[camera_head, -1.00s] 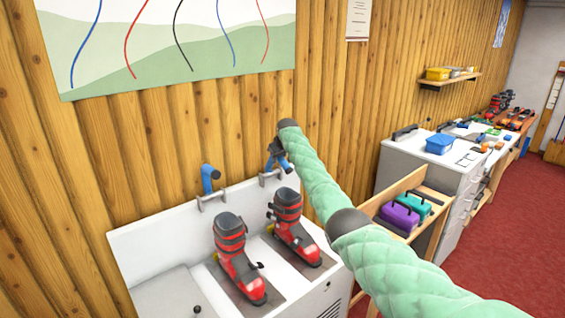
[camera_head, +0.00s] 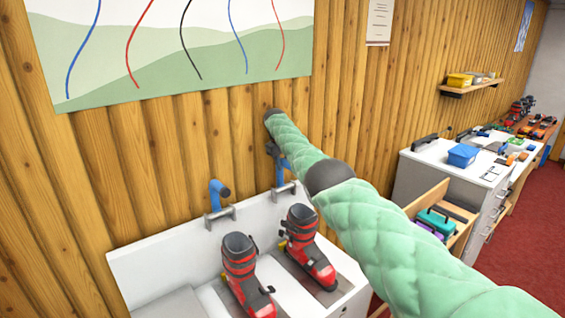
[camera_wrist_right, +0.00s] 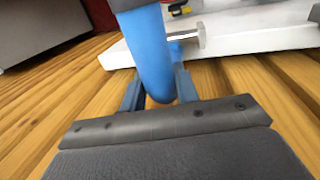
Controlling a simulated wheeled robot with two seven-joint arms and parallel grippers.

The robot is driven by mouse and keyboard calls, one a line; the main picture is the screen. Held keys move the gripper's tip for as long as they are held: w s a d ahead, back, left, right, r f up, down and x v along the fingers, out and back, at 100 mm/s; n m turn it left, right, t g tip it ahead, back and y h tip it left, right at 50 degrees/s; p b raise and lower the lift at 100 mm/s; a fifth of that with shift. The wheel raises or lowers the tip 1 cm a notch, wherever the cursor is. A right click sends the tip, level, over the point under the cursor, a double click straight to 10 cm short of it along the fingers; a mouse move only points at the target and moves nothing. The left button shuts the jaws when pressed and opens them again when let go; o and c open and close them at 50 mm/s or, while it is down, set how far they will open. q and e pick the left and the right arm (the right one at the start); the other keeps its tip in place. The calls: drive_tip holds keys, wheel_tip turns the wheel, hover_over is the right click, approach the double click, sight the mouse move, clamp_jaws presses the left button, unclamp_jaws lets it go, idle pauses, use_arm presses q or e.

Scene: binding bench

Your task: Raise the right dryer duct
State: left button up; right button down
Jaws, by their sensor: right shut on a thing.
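The right dryer duct (camera_head: 281,172) is a blue tube standing at the back of the white dryer bench (camera_head: 130,262), by the log wall. My right gripper (camera_head: 273,149) is at its upper part, partly hidden by my green-sleeved arm. In the right wrist view the blue duct (camera_wrist_right: 150,55) runs between the two fingers, and my right gripper (camera_wrist_right: 158,88) is shut on it. The left duct (camera_head: 217,192) is a bent blue tube in its metal bracket (camera_head: 220,215). My left gripper is not in view.
Two red and black ski boots (camera_head: 243,270) (camera_head: 308,245) stand on the dryer in front of the ducts. A wooden shelf unit with a teal case (camera_head: 436,222) and a white counter (camera_head: 470,165) are to the right. A poster (camera_head: 180,50) hangs above.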

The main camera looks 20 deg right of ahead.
drive_tip(key=shift+f, duration=0.1)
drive_tip(key=c, duration=1.1)
unclamp_jaws()
drive_tip(key=shift+o, duration=0.2)
drive_tip(key=shift+a+r+b, duration=0.15)
drive_tip(key=shift+r+b, duration=0.15)
drive_tip(key=shift+r, duration=0.2)
drive_tip(key=r+b, duration=0.1)
drive_tip(key=r, duration=0.1)
drive_tip(key=a+r+b, duration=0.1)
drive_tip(key=r, duration=0.1)
drive_tip(key=shift+r, duration=0.3)
use_arm(q)
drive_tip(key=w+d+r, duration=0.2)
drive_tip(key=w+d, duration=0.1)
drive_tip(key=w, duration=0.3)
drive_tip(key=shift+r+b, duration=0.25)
drive_tip(key=shift+b, duration=0.05)
use_arm(e)
drive_tip(key=shift+s+a+r, duration=0.1)
drive_tip(key=shift+r, duration=0.9)
drive_tip(key=shift+f, duration=0.1)
